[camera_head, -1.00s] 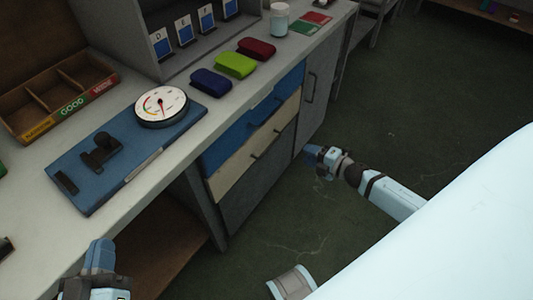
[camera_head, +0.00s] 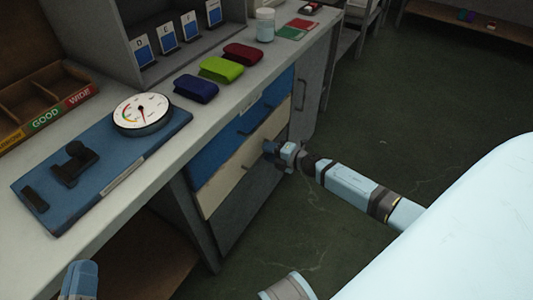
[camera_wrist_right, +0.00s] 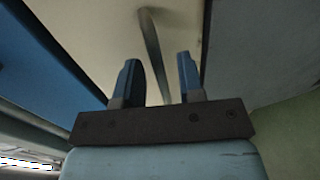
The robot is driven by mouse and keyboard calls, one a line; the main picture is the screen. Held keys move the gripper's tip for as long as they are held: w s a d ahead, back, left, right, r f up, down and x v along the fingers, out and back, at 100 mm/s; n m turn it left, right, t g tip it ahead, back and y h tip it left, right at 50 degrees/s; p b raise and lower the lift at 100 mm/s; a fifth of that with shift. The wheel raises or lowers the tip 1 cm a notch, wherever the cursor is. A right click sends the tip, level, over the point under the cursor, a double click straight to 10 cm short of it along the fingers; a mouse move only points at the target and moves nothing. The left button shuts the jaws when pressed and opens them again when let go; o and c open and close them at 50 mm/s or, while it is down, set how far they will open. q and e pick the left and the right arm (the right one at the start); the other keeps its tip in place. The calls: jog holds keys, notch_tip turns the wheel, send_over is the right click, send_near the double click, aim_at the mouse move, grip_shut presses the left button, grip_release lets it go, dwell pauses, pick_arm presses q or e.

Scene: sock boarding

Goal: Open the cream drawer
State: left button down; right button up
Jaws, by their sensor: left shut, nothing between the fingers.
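The cream drawer (camera_head: 222,186) is the lower drawer under the counter, below a blue drawer, and its front looks flush with the cabinet. My right gripper (camera_head: 273,151) is in front of its right part. In the right wrist view the cream front (camera_wrist_right: 95,35) fills the top middle. The dark bar handle (camera_wrist_right: 151,45) runs lengthwise between the two blue fingertips of my open right gripper (camera_wrist_right: 158,75). I cannot tell whether the fingers touch it. My left gripper (camera_head: 80,278) is shut and empty at the bottom left, partly cut off by the frame edge.
The blue drawer (camera_head: 215,150) sits just above, with its own dark handle. A gauge (camera_head: 142,112) on a blue board, and blue, green and red folded pieces, lie on the counter (camera_head: 120,215). The floor to the right is clear.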

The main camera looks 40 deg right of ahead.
jog(key=shift+w+a+f, duration=0.1)
jog(key=shift+w+a, duration=0.15)
jog(key=shift+w, duration=0.35)
grip_shut()
